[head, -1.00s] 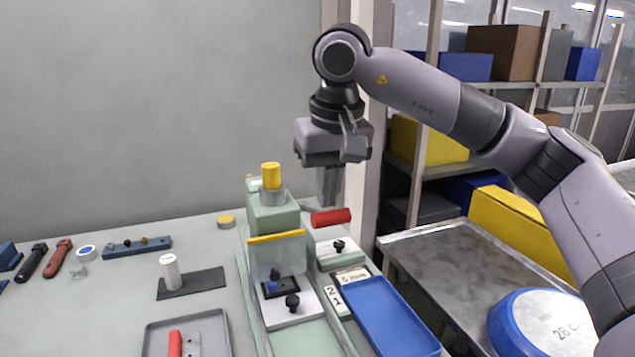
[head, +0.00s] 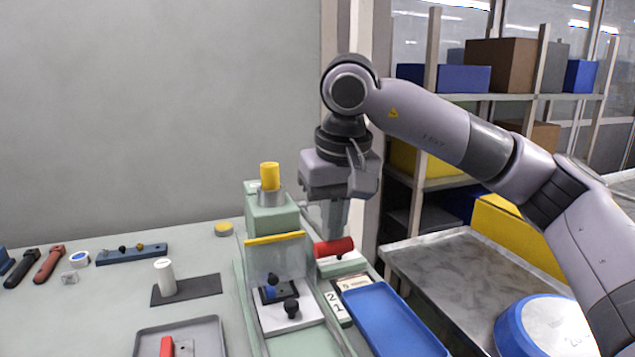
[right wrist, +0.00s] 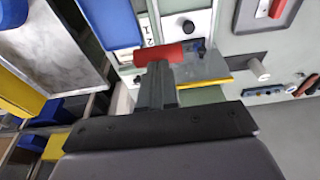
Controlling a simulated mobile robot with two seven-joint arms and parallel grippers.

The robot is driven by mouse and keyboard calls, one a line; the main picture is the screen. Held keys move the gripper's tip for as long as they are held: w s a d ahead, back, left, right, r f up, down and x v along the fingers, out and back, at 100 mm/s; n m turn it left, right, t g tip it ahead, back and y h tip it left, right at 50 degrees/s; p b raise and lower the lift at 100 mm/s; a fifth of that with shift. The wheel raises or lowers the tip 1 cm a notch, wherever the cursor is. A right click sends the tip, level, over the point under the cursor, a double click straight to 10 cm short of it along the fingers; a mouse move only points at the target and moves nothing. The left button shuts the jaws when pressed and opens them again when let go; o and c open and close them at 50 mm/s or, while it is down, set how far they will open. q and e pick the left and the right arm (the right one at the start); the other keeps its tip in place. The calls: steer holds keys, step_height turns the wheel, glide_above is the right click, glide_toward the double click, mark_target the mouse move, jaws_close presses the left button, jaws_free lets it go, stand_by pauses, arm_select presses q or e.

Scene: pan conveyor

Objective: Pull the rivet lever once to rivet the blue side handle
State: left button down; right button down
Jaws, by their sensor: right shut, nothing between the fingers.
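The red grip of the rivet lever (head: 334,247) sticks out at the right side of the pale green rivet press (head: 272,220), and it shows in the right wrist view (right wrist: 158,54). My right gripper (head: 335,234) is shut and empty, pointing down. Its fingertips are at the top of the red grip and appear to touch it, not around it. In the right wrist view the fingers (right wrist: 157,88) end at the grip. A small blue piece (head: 269,293), perhaps the side handle, sits in the fixture behind the clear guard, partly hidden. My left gripper is not in view.
A blue tray (head: 393,318) lies right of the press. A grey tray (head: 205,325), a white cylinder on a dark plate (head: 195,288) and a blue rack (head: 132,253) are on the left. A metal table (head: 445,265) with a round blue-rimmed item (head: 540,322) stands at right.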

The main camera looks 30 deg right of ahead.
steer(key=shift+f, duration=0.1)
